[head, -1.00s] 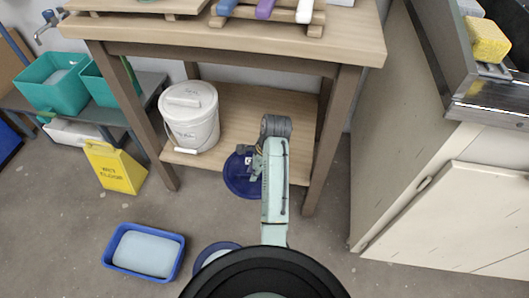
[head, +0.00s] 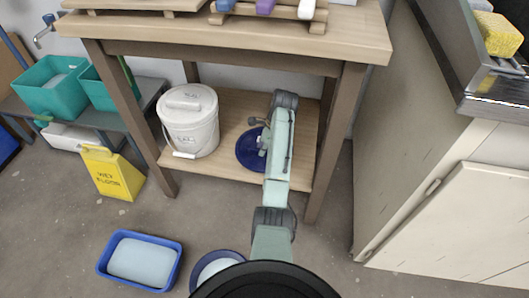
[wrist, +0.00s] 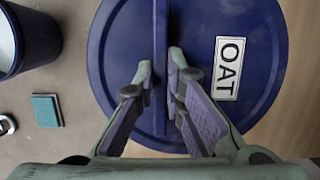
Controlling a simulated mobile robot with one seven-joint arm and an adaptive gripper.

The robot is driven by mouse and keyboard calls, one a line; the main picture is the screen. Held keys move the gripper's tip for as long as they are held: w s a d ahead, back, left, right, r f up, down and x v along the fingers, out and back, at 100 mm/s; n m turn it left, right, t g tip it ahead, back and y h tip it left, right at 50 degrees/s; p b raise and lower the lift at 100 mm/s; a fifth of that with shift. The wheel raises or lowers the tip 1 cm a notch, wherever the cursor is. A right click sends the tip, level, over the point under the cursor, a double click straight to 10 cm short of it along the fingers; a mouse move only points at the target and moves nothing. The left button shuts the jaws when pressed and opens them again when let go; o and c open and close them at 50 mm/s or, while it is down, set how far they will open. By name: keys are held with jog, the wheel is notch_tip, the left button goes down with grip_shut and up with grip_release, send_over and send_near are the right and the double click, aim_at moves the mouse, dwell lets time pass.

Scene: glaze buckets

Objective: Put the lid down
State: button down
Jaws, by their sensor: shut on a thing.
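The lid (head: 247,151) is a round dark blue disc over the lower wooden shelf, right of the white bucket. In the wrist view the lid (wrist: 205,25) fills the middle, with a straight raised handle and a white label reading OAT. My gripper (wrist: 161,65) is shut on this handle, one finger on each side. In the head view my gripper (head: 262,141) is partly hidden by my arm. I cannot tell whether the lid touches the shelf. A blue-rimmed bucket (head: 200,272) stands open on the floor in front, partly hidden by my body.
The lidded white bucket (head: 189,122) stands on the shelf (head: 226,108) at left. Table legs (head: 328,140) flank the shelf, and the tabletop (head: 180,32) is above. A blue tub (head: 141,260) and a yellow wet-floor sign (head: 112,173) are on the floor. A cabinet (head: 450,215) stands at right.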

jog(key=shift+w+d+f, duration=0.1)
jog(key=shift+w, duration=0.45)
jog(key=shift+w+d+f, duration=0.1)
jog(key=shift+w, duration=0.4)
notch_tip(320, 180, down, 4)
jog(key=shift+r, duration=0.35)
jog(key=c, duration=1.7)
grip_release()
jog(key=v, duration=1.2)
jog(key=shift+s+a, duration=0.1)
